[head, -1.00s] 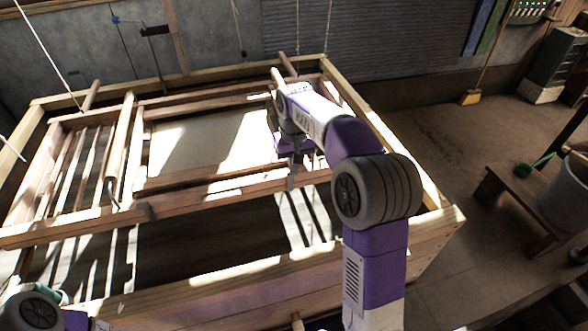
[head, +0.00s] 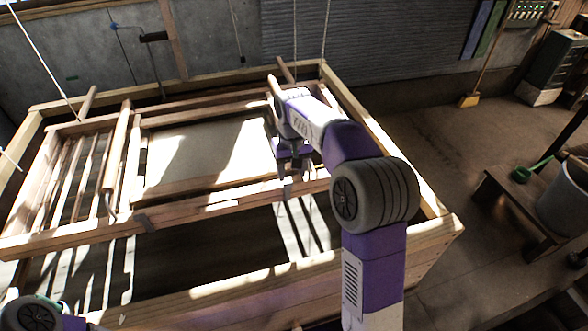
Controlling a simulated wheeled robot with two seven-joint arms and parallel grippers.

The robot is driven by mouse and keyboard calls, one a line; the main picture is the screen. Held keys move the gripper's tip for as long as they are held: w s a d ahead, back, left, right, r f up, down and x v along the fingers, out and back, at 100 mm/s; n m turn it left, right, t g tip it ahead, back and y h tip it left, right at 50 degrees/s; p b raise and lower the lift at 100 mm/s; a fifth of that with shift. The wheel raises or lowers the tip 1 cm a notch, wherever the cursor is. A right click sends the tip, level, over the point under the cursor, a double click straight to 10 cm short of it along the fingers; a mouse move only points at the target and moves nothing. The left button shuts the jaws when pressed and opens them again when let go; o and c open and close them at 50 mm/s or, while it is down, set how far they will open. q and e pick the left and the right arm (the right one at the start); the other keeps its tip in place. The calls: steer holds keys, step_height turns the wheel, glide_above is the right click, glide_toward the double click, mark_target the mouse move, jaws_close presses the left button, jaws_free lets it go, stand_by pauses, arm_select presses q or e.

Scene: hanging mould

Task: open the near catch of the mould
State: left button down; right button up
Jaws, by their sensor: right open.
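The mould is a wooden frame (head: 205,207) around a pale screen (head: 190,158), hanging over a vat. A small dark fitting (head: 145,223), perhaps a catch, sits on its near bar at left. Another small dark piece shows on the near bar right below my right gripper (head: 290,168); I cannot tell whether it is the near catch or a fingertip. My right gripper is open, pointing down at the right end of the near bar. Its arm hides the mould's right side. Whether it touches the bar is unclear. My left gripper is out of view.
Thick wooden vat rims (head: 230,292) surround the mould. Cords (head: 40,50) hang from above. A rod-like handle (head: 117,145) lies along the mould's left part. At right are a wooden bench (head: 515,205) and a grey bucket (head: 565,200). The floor between is clear.

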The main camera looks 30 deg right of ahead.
step_height(320, 180, up, 7)
steer(key=p, duration=0.6)
steer(key=shift+s+d, duration=0.15)
steer(key=shift+p, duration=0.35)
step_height(320, 180, up, 8)
steer(key=p, duration=0.2)
steer(key=shift+s+f, duration=0.15)
steer(key=shift+f, duration=0.05)
